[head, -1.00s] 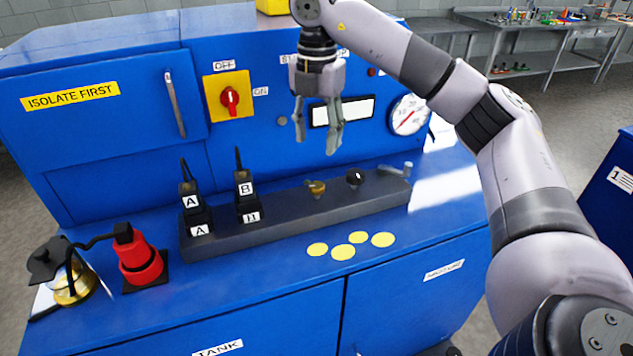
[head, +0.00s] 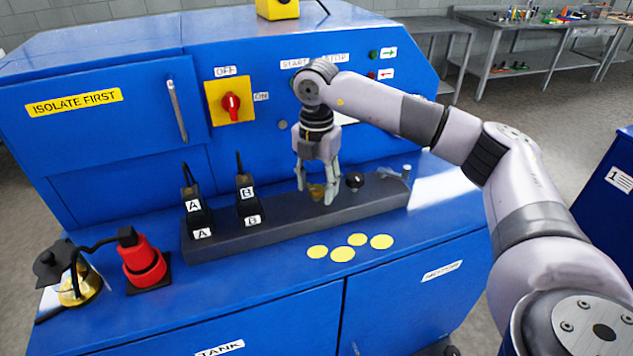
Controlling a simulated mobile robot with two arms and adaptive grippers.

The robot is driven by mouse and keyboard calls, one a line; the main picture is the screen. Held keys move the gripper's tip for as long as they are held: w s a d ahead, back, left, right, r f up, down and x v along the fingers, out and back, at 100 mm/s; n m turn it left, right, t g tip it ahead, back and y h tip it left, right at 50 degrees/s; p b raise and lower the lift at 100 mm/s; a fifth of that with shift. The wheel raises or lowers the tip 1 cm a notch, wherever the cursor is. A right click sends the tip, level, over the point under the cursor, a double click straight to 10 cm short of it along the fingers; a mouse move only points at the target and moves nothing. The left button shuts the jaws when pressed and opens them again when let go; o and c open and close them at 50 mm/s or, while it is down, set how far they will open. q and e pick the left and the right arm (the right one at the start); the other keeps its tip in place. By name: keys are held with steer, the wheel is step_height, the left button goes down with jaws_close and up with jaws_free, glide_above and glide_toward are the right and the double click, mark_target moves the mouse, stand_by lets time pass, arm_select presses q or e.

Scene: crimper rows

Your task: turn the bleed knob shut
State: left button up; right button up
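A small brass knob (head: 316,192) stands on the dark grey manifold block (head: 280,226) on the blue bench. A round black knob (head: 355,181) is just right of it. No label names either as the bleed knob. My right gripper (head: 315,190) points down with its fingers open, one on each side of the brass knob in the head view. The fingers partly cover the knob, and I cannot tell whether they touch it. My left gripper is not in view.
Two black plugs, A (head: 194,206) and B (head: 246,193), stand left on the block. A lever (head: 398,176) is at its right end. A red bottle jack (head: 144,263) and a brass-and-black device (head: 76,282) sit at left. Yellow discs (head: 342,254) lie in front.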

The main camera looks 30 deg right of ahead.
jaws_close()
stand_by(0.4)
steer(key=shift+n, duration=0.4)
steer(key=n+b, duration=0.1)
steer(key=n, duration=0.1)
steer(key=shift+n+b, duration=0.35)
steer(key=shift+n, duration=0.05)
steer(key=n+b, duration=0.1)
steer(key=n, duration=0.4)
steer(key=shift+n+b, duration=0.3)
steer(key=n+b, duration=0.1)
steer(key=n, duration=0.8)
steer(key=shift+r+b, duration=0.1)
steer(key=shift+b, duration=0.2)
steer(key=shift+n, duration=0.3)
